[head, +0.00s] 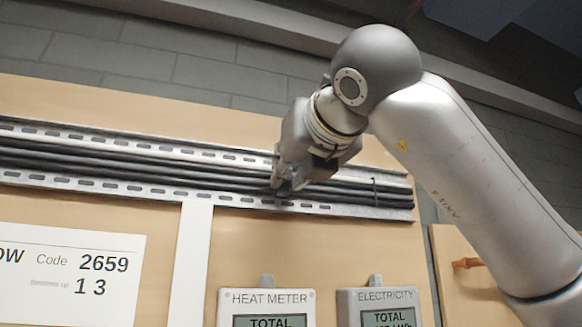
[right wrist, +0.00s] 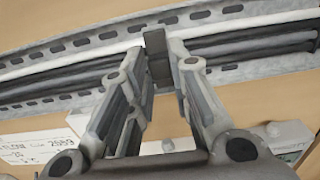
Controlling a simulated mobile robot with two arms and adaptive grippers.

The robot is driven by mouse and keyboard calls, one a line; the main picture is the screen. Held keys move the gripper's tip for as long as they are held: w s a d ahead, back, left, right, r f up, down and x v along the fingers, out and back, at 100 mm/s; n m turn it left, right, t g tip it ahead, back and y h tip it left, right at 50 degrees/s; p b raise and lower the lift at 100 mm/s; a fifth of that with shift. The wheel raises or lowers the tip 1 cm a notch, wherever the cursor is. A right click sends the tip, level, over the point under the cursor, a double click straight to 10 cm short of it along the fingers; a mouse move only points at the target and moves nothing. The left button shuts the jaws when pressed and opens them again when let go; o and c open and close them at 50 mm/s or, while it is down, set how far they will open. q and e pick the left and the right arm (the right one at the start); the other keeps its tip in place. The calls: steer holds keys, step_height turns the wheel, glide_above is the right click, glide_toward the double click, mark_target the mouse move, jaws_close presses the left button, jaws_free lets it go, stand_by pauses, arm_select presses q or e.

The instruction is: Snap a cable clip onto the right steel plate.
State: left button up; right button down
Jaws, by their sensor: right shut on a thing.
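My right gripper (head: 287,182) is at the perforated steel plate (head: 235,200) with the black cables (head: 120,165) running along it. In the right wrist view my right gripper (right wrist: 162,70) is shut on a small dark block, apparently the cable clip (right wrist: 156,45), held between the fingertips. The clip overlaps the cables and plate in that view; I cannot tell whether it touches or is seated. In the head view the gripper hides the clip. My left gripper is not in view.
A thin dark band (head: 375,190) crosses the cables right of my gripper. A white vertical strip (head: 194,250) runs down from the plate. A heat meter (head: 266,299) and an electricity meter (head: 377,297) are below. A white code sign (head: 70,270) is at lower left.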

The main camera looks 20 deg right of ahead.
steer(key=shift+w, duration=0.2)
stand_by(0.5)
steer(key=c, duration=1.5)
jaws_free()
steer(key=shift+o, duration=0.3)
steer(key=shift+w, duration=0.15)
steer(key=s+b, duration=0.3)
steer(key=s, duration=1.1)
steer(key=shift+d, duration=0.25)
